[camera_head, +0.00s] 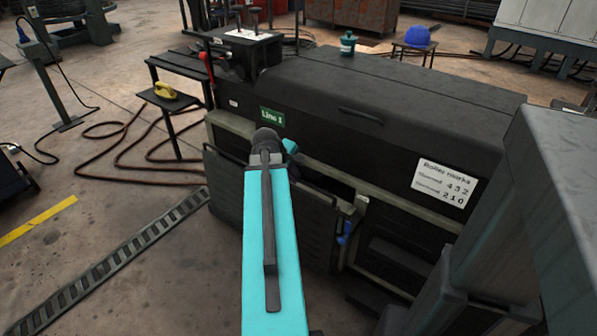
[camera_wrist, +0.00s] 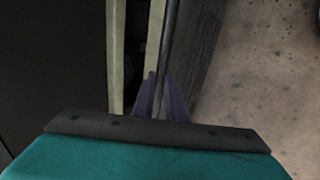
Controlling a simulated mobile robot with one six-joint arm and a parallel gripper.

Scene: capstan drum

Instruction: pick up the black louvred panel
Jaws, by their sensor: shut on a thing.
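The black louvred panel (camera_head: 300,228) stands upright at the front of the dark machine, low on its left part. A dark opening shows above its top edge. In the wrist view the panel (camera_wrist: 197,45) runs away from me as a thin edge with a ribbed face on its right. My gripper's purplish fingers (camera_wrist: 162,100) are shut on that edge, one on each side. A pale frame strip (camera_wrist: 117,55) lies to the left, with a dark gap between it and the panel. In the head view my arm hides the fingers and the panel's middle.
The machine (camera_head: 390,130) carries a green Line 1 label (camera_head: 272,117) and a white roller marks card (camera_head: 444,183). A blue handle-like part (camera_head: 345,233) sits right of the panel. A floor grating (camera_head: 115,265) and hoses (camera_head: 125,150) lie left. The floor before the panel is clear.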

